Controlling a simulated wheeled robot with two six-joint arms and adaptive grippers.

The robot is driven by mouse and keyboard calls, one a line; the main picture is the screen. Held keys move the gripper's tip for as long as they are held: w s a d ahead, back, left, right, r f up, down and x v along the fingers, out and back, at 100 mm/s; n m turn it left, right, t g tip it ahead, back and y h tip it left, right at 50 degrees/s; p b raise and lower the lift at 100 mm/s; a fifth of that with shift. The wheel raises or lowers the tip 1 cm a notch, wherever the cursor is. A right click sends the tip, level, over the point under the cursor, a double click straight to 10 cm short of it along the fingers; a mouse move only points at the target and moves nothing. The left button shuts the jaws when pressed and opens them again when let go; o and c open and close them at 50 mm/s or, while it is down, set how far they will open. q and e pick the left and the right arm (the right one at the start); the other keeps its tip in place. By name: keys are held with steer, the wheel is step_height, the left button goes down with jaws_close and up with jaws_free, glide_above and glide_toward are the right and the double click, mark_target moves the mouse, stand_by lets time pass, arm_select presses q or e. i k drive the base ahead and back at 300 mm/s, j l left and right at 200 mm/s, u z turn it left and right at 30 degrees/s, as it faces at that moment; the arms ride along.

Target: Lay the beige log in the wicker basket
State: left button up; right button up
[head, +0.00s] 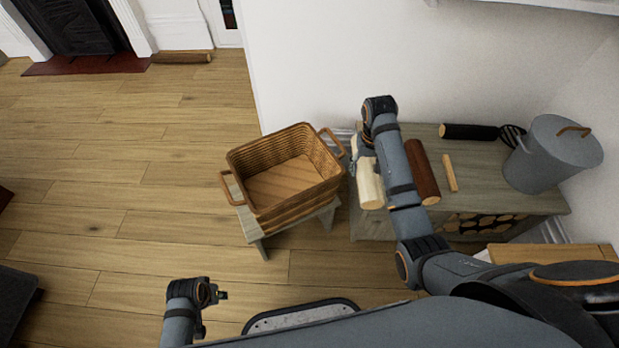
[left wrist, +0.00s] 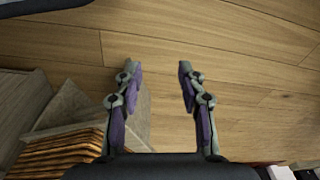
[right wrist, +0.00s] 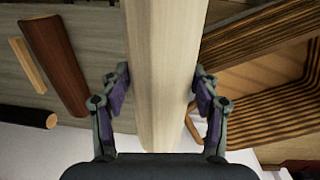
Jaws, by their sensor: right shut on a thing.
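The beige log (head: 370,187) is at the left end of the grey bench (head: 492,173), just right of the wicker basket. My right gripper (head: 358,152) is closed around it; in the right wrist view the log (right wrist: 160,75) lies between both fingers (right wrist: 157,95). Whether it touches the bench I cannot tell. The wicker basket (head: 240,158) stands on a small stool, its visible inside empty; its rim shows in the right wrist view (right wrist: 245,30). My left gripper (head: 217,294) hangs over the floor, its fingers (left wrist: 158,75) apart and empty in the left wrist view.
Another log (head: 181,57) lies by the fireplace. The floor left of the basket is clear.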

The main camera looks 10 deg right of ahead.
mark_target(284, 182)
steer(key=i+j+z, duration=0.3)
steer(key=j, duration=0.25)
steer(key=i+j+z, duration=0.1)
steer(key=j+z, duration=0.15)
steer(key=j, duration=0.25)
steer(key=i+j+z, duration=0.1)
steer(key=j+z, duration=0.2)
steer(key=j, duration=0.3)
steer(key=j+z, duration=0.25)
steer(key=j, duration=0.4)
steer(key=i, duration=0.05)
